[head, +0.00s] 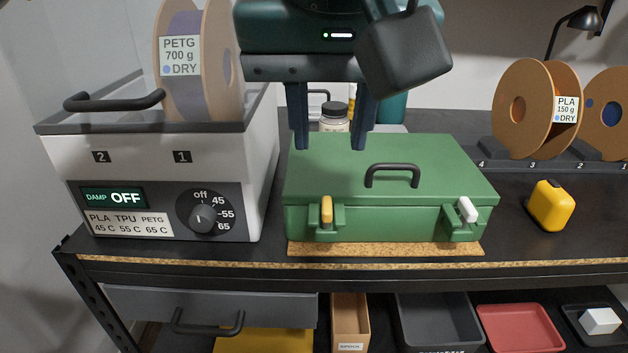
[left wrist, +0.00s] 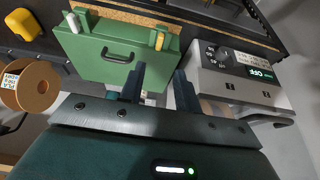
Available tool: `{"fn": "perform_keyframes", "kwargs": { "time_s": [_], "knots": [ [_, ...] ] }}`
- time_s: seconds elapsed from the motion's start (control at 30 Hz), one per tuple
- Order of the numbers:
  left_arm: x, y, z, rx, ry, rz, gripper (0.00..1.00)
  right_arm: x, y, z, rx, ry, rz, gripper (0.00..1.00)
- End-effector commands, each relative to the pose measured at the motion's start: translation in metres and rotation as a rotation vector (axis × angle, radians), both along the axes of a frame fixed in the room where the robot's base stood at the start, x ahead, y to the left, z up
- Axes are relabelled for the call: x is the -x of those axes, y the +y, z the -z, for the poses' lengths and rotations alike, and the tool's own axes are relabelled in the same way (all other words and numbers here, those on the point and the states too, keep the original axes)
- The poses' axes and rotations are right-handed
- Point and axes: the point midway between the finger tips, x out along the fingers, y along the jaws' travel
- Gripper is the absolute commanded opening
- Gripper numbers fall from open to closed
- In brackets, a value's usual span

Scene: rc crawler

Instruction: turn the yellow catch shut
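The green case (head: 390,185) stands closed-lidded on a cork mat on the bench, with a black handle on top. The yellow catch (head: 326,210) is at the left of its front face and stands nearly upright. The yellow catch also shows in the left wrist view (left wrist: 160,41). A white catch (head: 467,209) at the right of the front is tilted. My left gripper (head: 329,146) is open and empty, above and behind the yellow catch, fingers pointing down. In the left wrist view its fingers (left wrist: 160,70) are apart with nothing between them. My right gripper is not in view.
A filament dryer (head: 150,160) with a dial and a spool stands left of the case. A yellow box-like item (head: 551,206) lies to the right. Spools (head: 535,108) stand at the back right. The bench's front edge is close before the case; bins sit below.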

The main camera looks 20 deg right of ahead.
Motion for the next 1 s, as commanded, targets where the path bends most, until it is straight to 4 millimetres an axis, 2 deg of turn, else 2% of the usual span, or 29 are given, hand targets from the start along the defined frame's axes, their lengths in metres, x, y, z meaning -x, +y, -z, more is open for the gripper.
{"fn": "perform_keyframes", "kwargs": {
  "time_s": [0.03,0.3,0.5,0.7,1.0],
  "knots": [
    [-0.003,-0.001,0.012,-0.001,0.004,0.000,0.33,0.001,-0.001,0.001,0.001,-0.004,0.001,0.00],
    [-0.024,-0.007,0.065,0.000,0.005,0.001,0.33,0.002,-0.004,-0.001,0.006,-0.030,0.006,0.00],
    [-0.036,-0.010,0.093,0.002,0.005,0.000,0.33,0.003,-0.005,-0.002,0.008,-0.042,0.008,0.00],
    [-0.041,-0.012,0.104,0.003,0.003,0.002,0.33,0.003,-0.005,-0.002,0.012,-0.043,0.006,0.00],
    [-0.041,-0.012,0.105,0.002,0.003,0.001,0.31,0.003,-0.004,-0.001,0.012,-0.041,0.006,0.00]
  ]
}}
